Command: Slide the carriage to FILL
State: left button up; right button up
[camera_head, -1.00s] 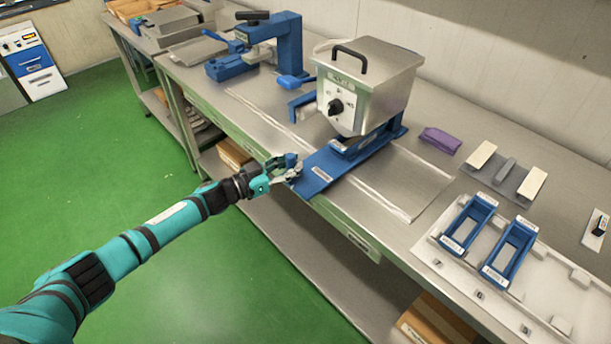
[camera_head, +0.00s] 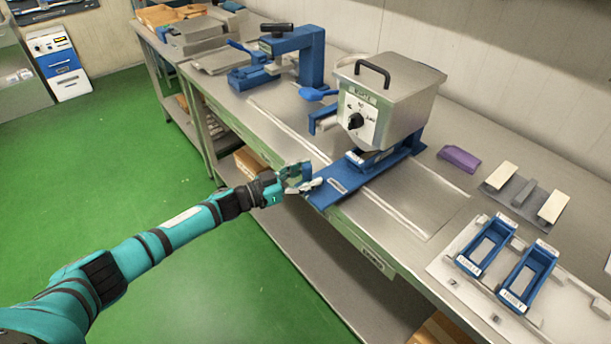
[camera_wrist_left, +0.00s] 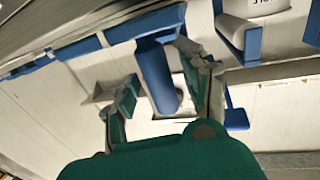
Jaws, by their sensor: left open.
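The steel kettle (camera_head: 400,95) with a black knob stands over a long blue rail (camera_head: 375,165) on the bench. The rail's labelled front end (camera_head: 336,187) reaches the bench's front edge; I cannot read the label. My left gripper (camera_head: 303,179) is at that front end. In the left wrist view a blue upright cylinder (camera_wrist_left: 157,75), seemingly a handle, stands between the spread fingers of my left gripper (camera_wrist_left: 160,97). The fingers look apart from it. Which part is the carriage, and any FILL mark, I cannot make out. My right gripper is out of view.
A blue clamp-like press (camera_head: 290,60) stands left of the kettle. A purple block (camera_head: 458,158) and a grey piece with pale blocks (camera_head: 524,191) lie right. Two blue frames (camera_head: 487,245) sit on a pale tray (camera_head: 445,268). The bench before the kettle's right side is clear.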

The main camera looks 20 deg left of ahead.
pick_arm(q)
jog(key=v, duration=1.2)
jog(key=shift+a, duration=0.1)
jog(key=s+a+f+n+t+y, duration=0.15)
jog(key=f+y, duration=0.25)
jog(key=f, duration=0.6)
jog(key=s+a+f+n+y, duration=0.1)
jog(key=a+f+n+y, duration=0.2)
jog(key=f, duration=0.7)
jog(key=s+a+f+n+g+y, duration=0.1)
jog(key=s+f+g+y, duration=0.1)
jog(key=s+f, duration=0.45)
jog(key=s+a+f+n+g+y, duration=0.15)
jog(key=s+f, duration=0.25)
jog(key=f, duration=0.5)
jog(key=s+d+f+g+y, duration=0.1)
jog(key=s+d+f+g, duration=0.2)
jog(key=s, duration=0.9)
jog(key=s+d+f+g, duration=0.3)
jog(key=s+f, duration=0.4)
jog(key=s, duration=0.5)
jog(key=s+d+f+g+y, duration=0.1)
jog(key=s+f, duration=0.5)
jog(key=s, duration=0.6)
jog(key=shift+d+g+y, duration=0.35)
jog(key=shift+d+g, duration=0.55)
jog(key=shift+g, duration=0.2)
